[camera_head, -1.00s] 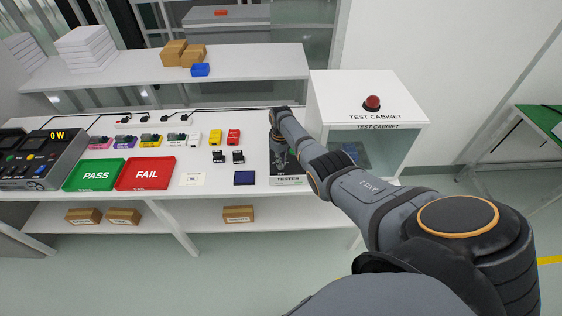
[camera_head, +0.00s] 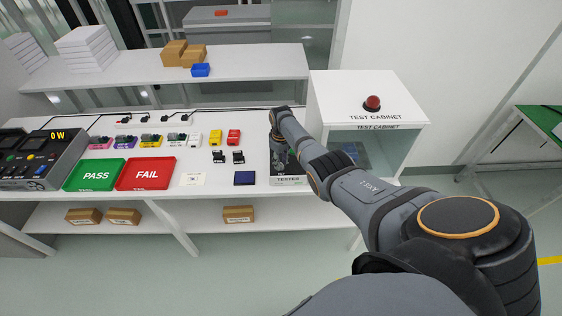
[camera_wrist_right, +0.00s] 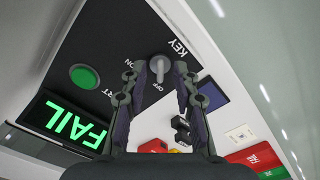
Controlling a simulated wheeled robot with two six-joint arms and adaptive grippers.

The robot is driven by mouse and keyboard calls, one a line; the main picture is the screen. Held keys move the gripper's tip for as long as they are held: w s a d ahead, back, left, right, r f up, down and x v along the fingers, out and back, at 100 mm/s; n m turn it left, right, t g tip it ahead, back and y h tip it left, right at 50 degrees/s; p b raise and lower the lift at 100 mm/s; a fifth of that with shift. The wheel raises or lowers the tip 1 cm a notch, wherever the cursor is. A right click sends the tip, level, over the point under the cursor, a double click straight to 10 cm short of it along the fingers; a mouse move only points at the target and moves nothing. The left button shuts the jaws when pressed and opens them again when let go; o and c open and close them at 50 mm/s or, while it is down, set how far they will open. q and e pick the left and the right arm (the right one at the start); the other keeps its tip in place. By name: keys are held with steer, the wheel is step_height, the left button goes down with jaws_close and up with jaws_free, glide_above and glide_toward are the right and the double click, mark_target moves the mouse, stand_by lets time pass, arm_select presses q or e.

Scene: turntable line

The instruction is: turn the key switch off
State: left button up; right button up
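The grey key switch (camera_wrist_right: 158,66) sits on the dark face of the tester, by the printed words KEY, ON and OFF. Its narrow handle appears to point toward OFF. My right gripper (camera_wrist_right: 160,70) is open, with one fingertip on each side of the switch. I cannot tell whether the fingers touch it. In the head view my right gripper (camera_head: 281,158) is over the tester (camera_head: 288,181), and my arm hides the switch. My left gripper is in neither view.
The tester's face carries a green button (camera_wrist_right: 84,76) and a display (camera_wrist_right: 66,122) reading FAIL. The test cabinet (camera_head: 350,97) with a red dome lamp (camera_head: 372,103) stands right of the tester. A dark blue pad (camera_head: 244,178) and FAIL tray (camera_head: 146,174) lie to its left.

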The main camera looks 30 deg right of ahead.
step_height(320, 180, up, 12)
stand_by(0.5)
stand_by(0.3)
